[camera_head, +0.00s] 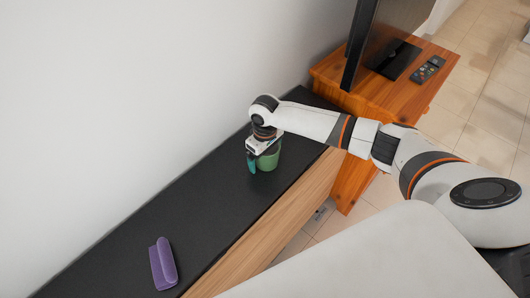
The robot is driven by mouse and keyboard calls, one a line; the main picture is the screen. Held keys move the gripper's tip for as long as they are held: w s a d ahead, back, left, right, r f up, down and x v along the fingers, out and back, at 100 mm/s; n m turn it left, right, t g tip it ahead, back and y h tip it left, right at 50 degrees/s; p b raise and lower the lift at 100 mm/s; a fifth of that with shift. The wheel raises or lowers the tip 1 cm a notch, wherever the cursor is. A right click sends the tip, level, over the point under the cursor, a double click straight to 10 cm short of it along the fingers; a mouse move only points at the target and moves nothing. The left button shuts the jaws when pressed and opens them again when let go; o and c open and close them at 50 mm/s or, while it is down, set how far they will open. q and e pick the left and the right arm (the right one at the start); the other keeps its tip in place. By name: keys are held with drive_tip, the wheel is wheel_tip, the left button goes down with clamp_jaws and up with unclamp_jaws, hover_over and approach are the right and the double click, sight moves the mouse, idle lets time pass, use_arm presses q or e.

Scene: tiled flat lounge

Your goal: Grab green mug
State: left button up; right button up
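A green mug (269,160) stands on the black top of a long low cabinet (160,205), near its far end. My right gripper (253,166) points down at the mug's left side, and its teal finger overlaps the mug's left edge in the picture. The gripper's body covers part of the mug's upper left. Only one finger shows clearly, so I cannot tell whether it is shut or touching the mug. My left gripper is not in view.
A purple case (163,264) lies on the cabinet's near part, with clear black surface between it and the mug. A wall (110,95) runs behind. A wooden stand (352,101) at the far end holds a screen (372,40) and a remote (428,68).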

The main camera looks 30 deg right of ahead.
drive_tip(key=c, duration=1.2)
